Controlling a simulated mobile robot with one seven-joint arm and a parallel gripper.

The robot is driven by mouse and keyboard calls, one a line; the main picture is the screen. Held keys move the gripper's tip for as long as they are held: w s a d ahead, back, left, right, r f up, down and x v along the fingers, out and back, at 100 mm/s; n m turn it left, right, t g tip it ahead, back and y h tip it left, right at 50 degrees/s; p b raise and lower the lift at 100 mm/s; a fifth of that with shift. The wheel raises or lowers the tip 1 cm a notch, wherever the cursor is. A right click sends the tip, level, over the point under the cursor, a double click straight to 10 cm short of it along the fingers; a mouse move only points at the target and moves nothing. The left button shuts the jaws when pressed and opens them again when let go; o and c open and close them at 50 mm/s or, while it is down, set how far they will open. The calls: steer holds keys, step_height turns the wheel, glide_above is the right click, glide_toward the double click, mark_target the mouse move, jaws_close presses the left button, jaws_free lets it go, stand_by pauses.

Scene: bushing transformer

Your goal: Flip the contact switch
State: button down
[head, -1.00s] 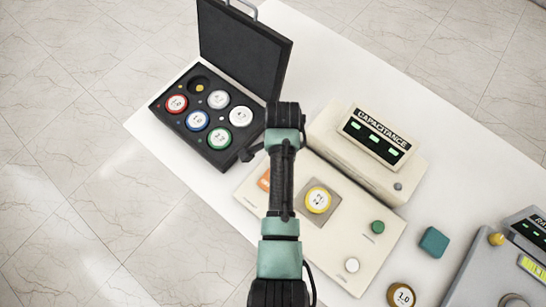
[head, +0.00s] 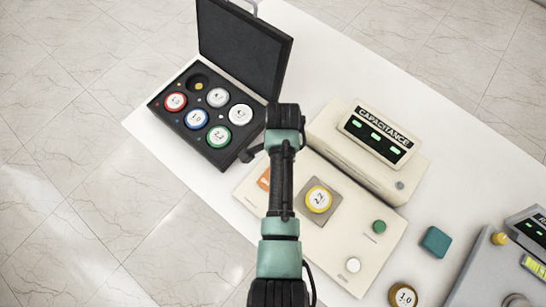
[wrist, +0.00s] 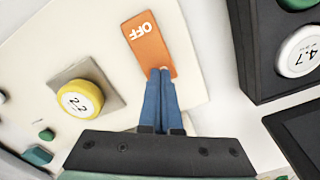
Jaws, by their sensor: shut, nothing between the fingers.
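The contact switch is an orange rocker plate (wrist: 147,42) marked OFF, set in a cream panel (wrist: 115,30). In the head view the orange switch (head: 264,180) shows only as a sliver left of my arm. In the wrist view my gripper (wrist: 160,73) has its two blue fingers together, with nothing between them. The fingertips overlap the lower end of the switch, below the OFF lettering. I cannot tell whether they touch it. In the head view my arm hides the fingers.
A yellow 2.2 disc (head: 318,199) sits on the panel right of my arm, with green (head: 379,227) and white (head: 353,265) buttons. The capacitance meter (head: 365,150) stands behind. An open black case (head: 170,120) of discs lies left. A teal block (head: 435,242) lies right.

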steer(key=shift+f, duration=0.4)
steer(key=shift+r, duration=0.1)
step_height(320, 180, up, 7)
steer(key=p, duration=0.6)
steer(key=shift+p, duration=0.4)
stand_by(0.3)
